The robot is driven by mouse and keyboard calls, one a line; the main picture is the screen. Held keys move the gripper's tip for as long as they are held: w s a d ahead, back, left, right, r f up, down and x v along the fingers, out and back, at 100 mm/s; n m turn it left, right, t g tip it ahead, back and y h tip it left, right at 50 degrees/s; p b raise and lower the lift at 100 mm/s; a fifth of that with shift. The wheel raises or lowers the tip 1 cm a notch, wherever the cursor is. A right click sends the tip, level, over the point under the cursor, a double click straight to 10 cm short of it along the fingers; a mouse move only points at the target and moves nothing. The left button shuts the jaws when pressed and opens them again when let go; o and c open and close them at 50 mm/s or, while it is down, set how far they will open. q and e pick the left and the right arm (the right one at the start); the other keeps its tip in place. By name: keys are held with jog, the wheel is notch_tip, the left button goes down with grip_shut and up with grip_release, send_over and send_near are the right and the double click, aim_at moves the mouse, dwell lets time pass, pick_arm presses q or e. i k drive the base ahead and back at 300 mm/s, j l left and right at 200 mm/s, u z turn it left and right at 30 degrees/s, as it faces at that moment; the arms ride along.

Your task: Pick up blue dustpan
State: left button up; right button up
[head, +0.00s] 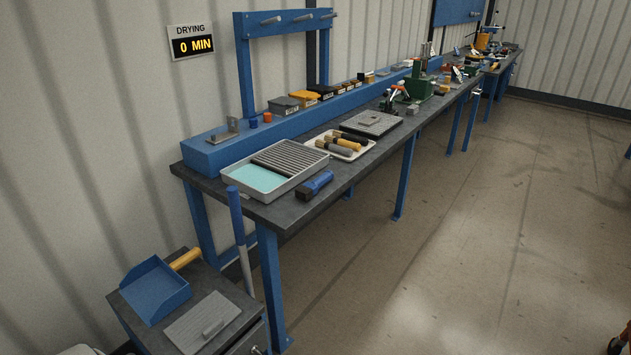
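The blue dustpan (155,289) lies on top of a low dark cabinet (254,308) at the lower left of the head view. It is a shallow blue pan with raised sides. A yellow-orange handle (186,258) lies at its upper right; I cannot tell for certain whether it belongs to the pan. Neither of my grippers shows in this view.
A grey plate with a handle (203,322) lies beside the dustpan. A blue-and-grey pole (240,235) stands between the cabinet and the long workbench (290,211). The bench holds a tray of light-blue liquid (258,179) and several tools. The floor (470,240) at right is clear.

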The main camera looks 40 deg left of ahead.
aim_at(152, 288)
jog(key=i+z, duration=0.3)
jog(key=i, duration=1.8)
jog(key=i+u, duration=0.15)
jog(key=u, duration=2.45)
